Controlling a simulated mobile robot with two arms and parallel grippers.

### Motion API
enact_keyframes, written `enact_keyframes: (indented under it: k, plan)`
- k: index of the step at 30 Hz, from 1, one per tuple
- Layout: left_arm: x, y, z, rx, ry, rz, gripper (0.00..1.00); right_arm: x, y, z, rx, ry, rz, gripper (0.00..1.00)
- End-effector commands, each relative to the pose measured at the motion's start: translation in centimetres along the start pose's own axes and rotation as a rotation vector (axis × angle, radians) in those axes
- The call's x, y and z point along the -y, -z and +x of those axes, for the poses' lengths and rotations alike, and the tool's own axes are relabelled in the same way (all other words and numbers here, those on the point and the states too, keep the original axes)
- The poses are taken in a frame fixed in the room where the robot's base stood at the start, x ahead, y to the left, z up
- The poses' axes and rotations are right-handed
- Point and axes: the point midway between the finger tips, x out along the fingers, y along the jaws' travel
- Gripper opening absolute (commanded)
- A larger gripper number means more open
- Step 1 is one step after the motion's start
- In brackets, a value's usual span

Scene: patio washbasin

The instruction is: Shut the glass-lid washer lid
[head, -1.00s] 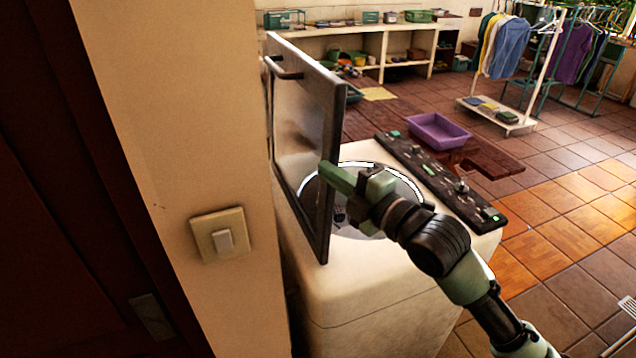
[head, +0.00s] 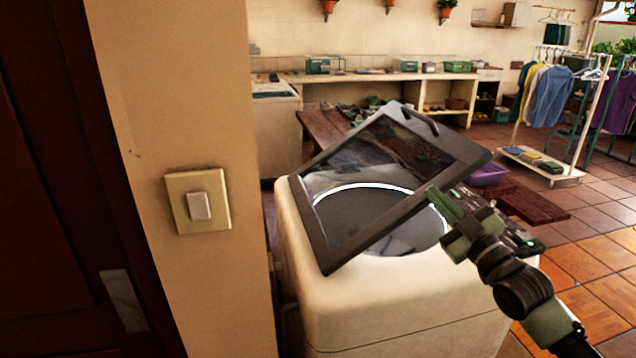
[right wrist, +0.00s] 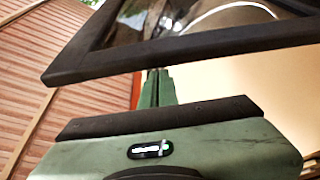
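The washer (head: 400,300) is a white top-loader with a round drum opening (head: 345,205). Its glass lid (head: 345,155) has a dark frame and a handle (head: 420,122) at its upper right. The lid is partly lowered and slants over the opening, which shows through and below the glass. My right gripper (head: 440,203) is at the lid's right edge, its fingers together and empty. In the right wrist view the fingertips (right wrist: 158,78) are close to the dark lid frame (right wrist: 190,50); I cannot tell whether they touch. My left gripper is not in view.
A wall with a light switch (head: 198,203) stands close on the left. The control panel (head: 515,238) is partly hidden behind my right arm. A purple basin (head: 488,175), a clothes rack (head: 590,110) and shelves (head: 430,95) are beyond. Tiled floor is open at right.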

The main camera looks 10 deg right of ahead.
Motion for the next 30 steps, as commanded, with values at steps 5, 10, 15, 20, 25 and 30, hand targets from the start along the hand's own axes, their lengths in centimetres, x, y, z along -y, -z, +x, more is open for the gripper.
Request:
enact_keyframes:
  k: [5, 10, 15, 20, 25, 30]
  plan:
    - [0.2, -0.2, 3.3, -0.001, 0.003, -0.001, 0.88, 0.6, -5.1, -1.8, 0.005, -0.052, 0.151, 0.00]
    - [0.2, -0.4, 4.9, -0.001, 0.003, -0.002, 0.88, 1.1, -8.3, -2.9, 0.003, -0.094, 0.272, 0.00]
    - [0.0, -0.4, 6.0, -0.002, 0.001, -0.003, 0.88, 1.8, -10.5, -3.7, 0.001, -0.126, 0.361, 0.00]
    - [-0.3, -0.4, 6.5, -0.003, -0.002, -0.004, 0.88, 2.3, -11.8, -4.2, 0.002, -0.144, 0.414, 0.00]
    - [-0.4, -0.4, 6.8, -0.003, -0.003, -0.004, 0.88, 2.5, -12.4, -4.4, 0.001, -0.154, 0.442, 0.00]
    - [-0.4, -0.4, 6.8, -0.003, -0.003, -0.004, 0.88, 2.5, -12.6, -4.4, 0.001, -0.156, 0.449, 0.00]
